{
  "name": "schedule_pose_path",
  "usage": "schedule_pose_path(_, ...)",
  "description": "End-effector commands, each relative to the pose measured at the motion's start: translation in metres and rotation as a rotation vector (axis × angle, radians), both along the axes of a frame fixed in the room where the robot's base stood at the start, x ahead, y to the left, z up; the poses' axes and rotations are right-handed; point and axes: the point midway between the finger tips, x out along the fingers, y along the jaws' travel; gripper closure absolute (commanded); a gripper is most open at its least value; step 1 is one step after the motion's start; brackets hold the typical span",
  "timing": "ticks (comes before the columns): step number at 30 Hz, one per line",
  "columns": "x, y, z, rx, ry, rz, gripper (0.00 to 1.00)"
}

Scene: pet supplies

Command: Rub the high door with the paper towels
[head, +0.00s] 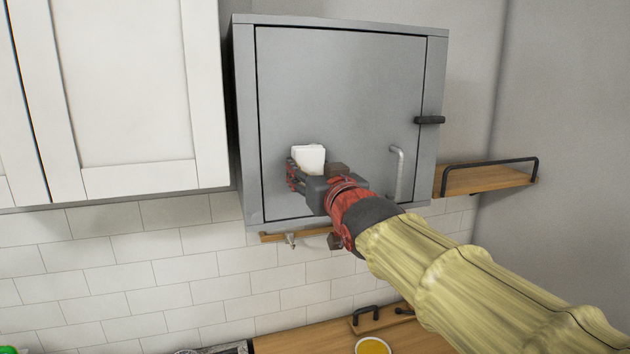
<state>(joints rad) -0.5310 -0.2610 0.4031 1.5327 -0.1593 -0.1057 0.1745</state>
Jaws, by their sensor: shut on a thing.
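The high door (340,85) is the flat grey front of a wall-mounted metal cabinet, and it looks closed. A pale bar handle (397,172) is at its lower right and a dark latch (430,120) is on the right edge. My gripper (305,172) is in front of the lower left of the door, shut on the white paper towels (309,157). The towels stick up above the fingers. I cannot tell whether they touch the door. My arm reaches in from the lower right and hides part of the cabinet's bottom edge.
White cupboards (130,95) stand close on the left. A wooden shelf with a black rail (485,178) is on the right. A wooden rack (290,238) hangs below the cabinet. The wooden counter (285,342) below holds a tray with black handles (375,320) and a yellow-filled bowl (373,346).

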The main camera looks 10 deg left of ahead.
Motion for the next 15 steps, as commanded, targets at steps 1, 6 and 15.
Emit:
schedule_pose_path(1, -0.001, 0.002, -0.004, 0.001, 0.000, 0.002, 0.71)
schedule_pose_path(6, -0.003, 0.007, -0.004, 0.001, 0.000, 0.006, 0.71)
schedule_pose_path(15, -0.004, 0.013, -0.003, -0.001, -0.001, 0.009, 0.71)
